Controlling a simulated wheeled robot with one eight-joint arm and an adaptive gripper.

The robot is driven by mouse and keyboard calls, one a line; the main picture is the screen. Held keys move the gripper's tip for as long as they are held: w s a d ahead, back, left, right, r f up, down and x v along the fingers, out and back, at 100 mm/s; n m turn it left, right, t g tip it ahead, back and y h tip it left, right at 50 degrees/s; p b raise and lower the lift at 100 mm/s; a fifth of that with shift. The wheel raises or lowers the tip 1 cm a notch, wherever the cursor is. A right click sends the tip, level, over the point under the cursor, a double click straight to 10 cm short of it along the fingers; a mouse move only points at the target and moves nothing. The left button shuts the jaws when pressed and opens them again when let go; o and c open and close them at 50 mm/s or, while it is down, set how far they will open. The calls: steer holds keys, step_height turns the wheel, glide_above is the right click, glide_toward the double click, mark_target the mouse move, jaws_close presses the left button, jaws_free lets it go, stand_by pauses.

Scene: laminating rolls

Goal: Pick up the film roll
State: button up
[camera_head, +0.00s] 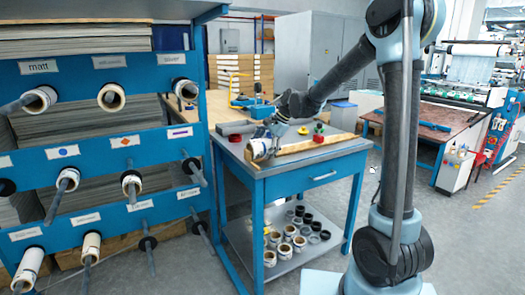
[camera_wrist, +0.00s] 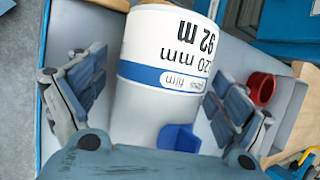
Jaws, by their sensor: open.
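The film roll (camera_wrist: 165,60) is white with a blue band and black lettering that includes "92 m". It fills the middle of the wrist view. My gripper (camera_wrist: 158,98) is open, with one finger on each side of the roll. Gaps show between the roll and the fingers, and the fingertips point along its sides. A blue piece at the roll's lower edge is visible. In the head view the roll (camera_head: 257,150) shows partly at the table's left front corner, with my gripper over it. Where the gripper covers the roll is hidden.
A blue rack (camera_head: 110,140) with protruding rods and rolls stands close at the left.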

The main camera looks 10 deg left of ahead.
steer(key=shift+f, duration=0.1)
stand_by(0.3)
steer(key=c, duration=1.4)
